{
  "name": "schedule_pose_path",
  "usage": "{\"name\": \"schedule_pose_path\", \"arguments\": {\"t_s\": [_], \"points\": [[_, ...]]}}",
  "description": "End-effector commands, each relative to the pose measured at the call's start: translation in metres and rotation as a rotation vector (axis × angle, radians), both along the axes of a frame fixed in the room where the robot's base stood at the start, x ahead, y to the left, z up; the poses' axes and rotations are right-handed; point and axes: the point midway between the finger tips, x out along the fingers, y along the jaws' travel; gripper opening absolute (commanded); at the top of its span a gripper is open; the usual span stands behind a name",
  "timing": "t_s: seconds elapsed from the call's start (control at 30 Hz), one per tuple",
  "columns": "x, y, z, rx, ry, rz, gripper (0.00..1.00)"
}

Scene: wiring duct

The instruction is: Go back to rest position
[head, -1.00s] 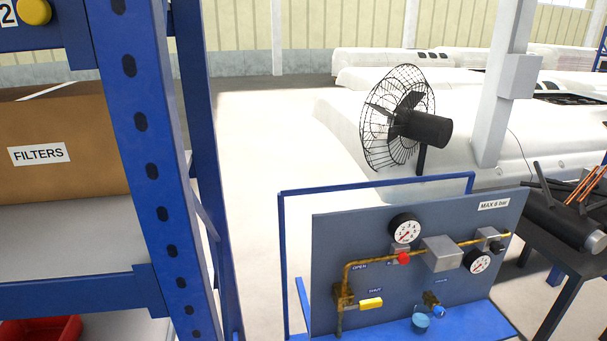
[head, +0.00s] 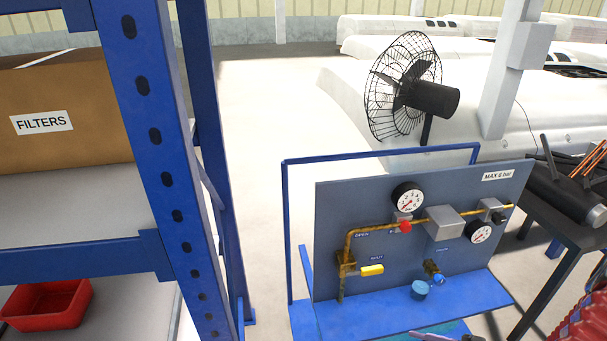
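My gripper is not in the head view, and no part of my arm can be made out for sure. A grey panel (head: 345,215) on a blue frame stands at the lower middle right. It carries a brass pipe, a yellow-handled valve (head: 371,270), a red knob (head: 405,227), two round gauges, one of them the upper gauge (head: 407,198), and a blue cap (head: 419,290).
A blue rack upright (head: 150,130) stands close on the left, with a FILTERS box (head: 70,105) and a red bin (head: 45,303) on its shelves. A black fan (head: 405,85) stands behind the panel. A dark table (head: 570,230) is at right. Pale floor (head: 255,130) lies open between rack and panel.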

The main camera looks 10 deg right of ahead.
Motion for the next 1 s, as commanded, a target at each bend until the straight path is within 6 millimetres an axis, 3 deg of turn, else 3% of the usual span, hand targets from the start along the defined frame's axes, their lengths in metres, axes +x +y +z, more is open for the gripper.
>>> {"name": "schedule_pose_path", "arguments": {"t_s": [0.2,0.43,1.0], "points": [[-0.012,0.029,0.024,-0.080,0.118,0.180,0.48],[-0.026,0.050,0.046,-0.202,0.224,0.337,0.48],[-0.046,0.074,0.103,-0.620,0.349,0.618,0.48]]}}
